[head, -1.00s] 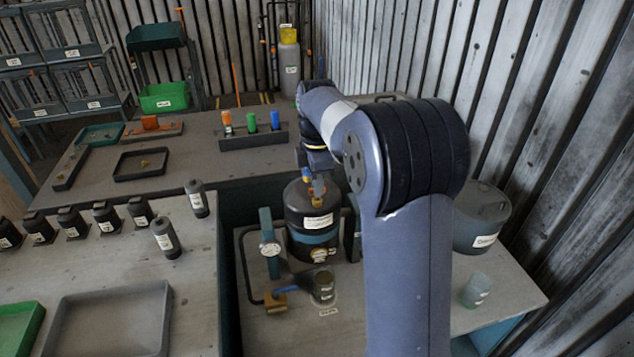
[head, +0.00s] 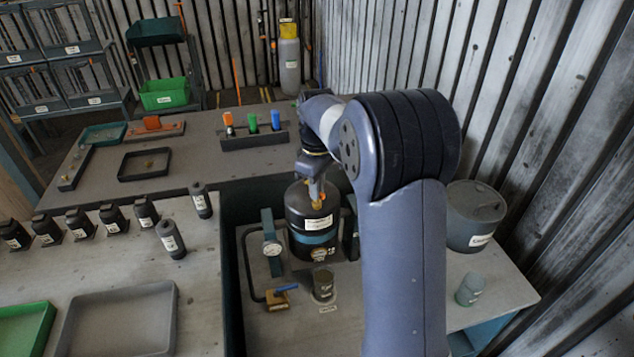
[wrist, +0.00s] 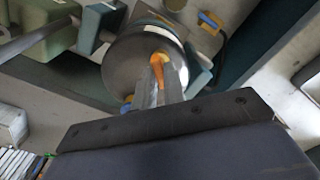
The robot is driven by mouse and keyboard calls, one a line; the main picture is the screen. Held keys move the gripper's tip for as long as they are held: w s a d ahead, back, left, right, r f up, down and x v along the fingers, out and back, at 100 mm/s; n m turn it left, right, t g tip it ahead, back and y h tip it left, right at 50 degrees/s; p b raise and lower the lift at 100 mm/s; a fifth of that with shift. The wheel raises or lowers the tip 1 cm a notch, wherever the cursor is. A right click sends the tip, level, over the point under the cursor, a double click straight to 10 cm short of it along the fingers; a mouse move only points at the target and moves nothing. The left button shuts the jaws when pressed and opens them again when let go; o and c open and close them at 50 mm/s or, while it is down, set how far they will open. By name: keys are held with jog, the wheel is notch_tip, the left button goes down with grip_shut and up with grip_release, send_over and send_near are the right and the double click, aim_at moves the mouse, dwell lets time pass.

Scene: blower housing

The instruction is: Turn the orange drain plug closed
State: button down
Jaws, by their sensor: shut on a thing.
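The orange drain plug (head: 316,203) stands on top of a black tank (head: 300,222) with a white label. My gripper (head: 315,190) comes down from above onto the plug. In the wrist view the plug (wrist: 158,62) shows as an orange piece between the two grey fingertips of my gripper (wrist: 158,82), over the round top of the tank (wrist: 125,60). The gripper is shut on the plug. Its fingers hide part of the plug, and how far it is turned cannot be told.
A gauge (head: 272,249) on a teal post stands left of the tank. A blue-handled valve (head: 286,289) and a small dark cup (head: 323,283) are in front.

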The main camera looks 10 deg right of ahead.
jog(key=m+p, duration=0.1)
jog(key=m, duration=0.6)
jog(key=shift+p, duration=0.3)
jog(key=m+p, duration=0.1)
jog(key=m, duration=0.5)
jog(key=shift+m, duration=0.3)
jog(key=m, duration=1.3)
jog(key=shift+p, duration=0.35)
jog(key=c, duration=1.5)
grip_release()
